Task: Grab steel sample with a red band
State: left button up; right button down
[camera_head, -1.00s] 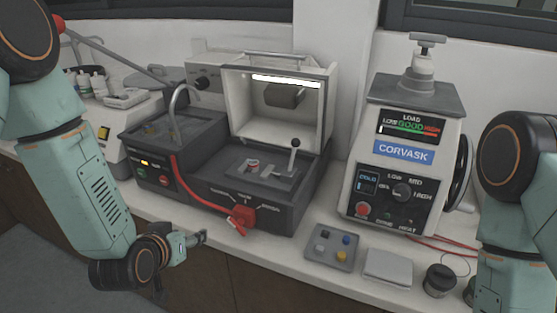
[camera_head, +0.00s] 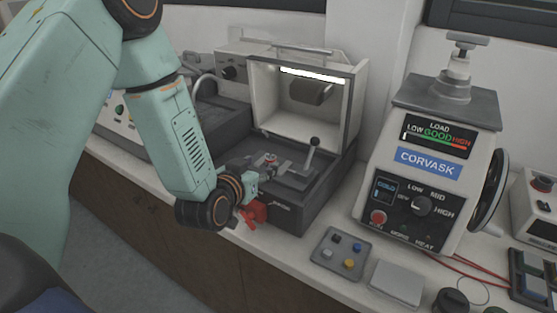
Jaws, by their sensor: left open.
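The steel sample with a red band (camera_head: 270,158) is small and sits in the clamp area on the bed of the open cutting machine (camera_head: 313,208). My left gripper (camera_head: 267,173) has come in from the left over the machine's front edge. It is open, with its tips close to the near side of the sample. I cannot tell whether they touch it. The forearm hides part of the machine's front. My right gripper is not in view.
The machine's raised hood (camera_head: 262,105) stands behind the sample, and a lever with a black knob (camera_head: 314,141) is to its right. A grey tray with coloured pieces (camera_head: 326,268), a pale block (camera_head: 397,283) and the CORVASK press (camera_head: 425,175) stand to the right.

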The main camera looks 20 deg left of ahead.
aim_at(270, 159)
pick_arm(q)
jog(key=x, duration=0.6)
jog(key=shift+a+f, duration=0.4)
jog(key=shift+w+d, duration=0.2)
jog(key=shift+w, duration=0.1)
jog(key=shift+w+a+f, duration=0.2)
jog(key=shift+a, duration=0.1)
jog(key=shift+c, duration=1.1)
jog(key=shift+s+d+r, duration=0.15)
jog(key=shift+d, duration=0.15)
jog(key=c, duration=0.5)
jog(key=shift+a, duration=0.1)
grip_shut()
